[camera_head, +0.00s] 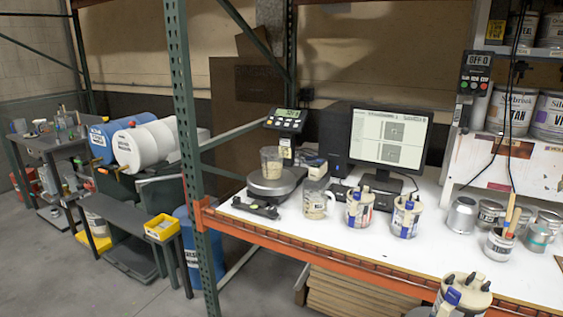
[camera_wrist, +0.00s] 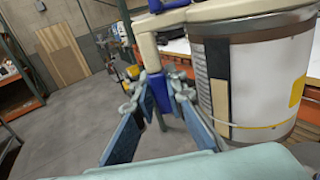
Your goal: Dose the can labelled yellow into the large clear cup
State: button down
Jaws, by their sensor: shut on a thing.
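A large can (camera_wrist: 255,75) fills the right of the wrist view, with a white label, a yellow patch and a cream handle (camera_wrist: 150,52) with blue parts. My gripper (camera_wrist: 165,92) is shut on this handle; its blue pads lie either side of it. A can with a cream lid and blue lever (camera_head: 462,298) shows at the bottom of the head view, cut off by the edge; it appears to be the same can. A clear cup (camera_head: 272,164) with beige contents stands on the scale (camera_head: 277,185). A larger clear jug (camera_head: 317,200) stands beside it. The can's lettering is unreadable.
Two similar cans (camera_head: 359,208) (camera_head: 406,217) stand on the white bench (camera_head: 350,238), right of the jug. Smaller tins (camera_head: 489,214) and a tin with wooden sticks (camera_head: 499,247) stand farther right. A green rack post (camera_head: 186,150) rises left of the scale.

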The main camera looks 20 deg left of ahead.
aim_at(272, 157)
jog(key=j+z, duration=0.1)
jog(key=j, duration=1.1)
jog(key=j+z, duration=0.15)
jog(key=j, duration=1.1)
jog(key=j+z, duration=0.1)
jog(key=j, duration=1.15)
jog(key=k, duration=0.05)
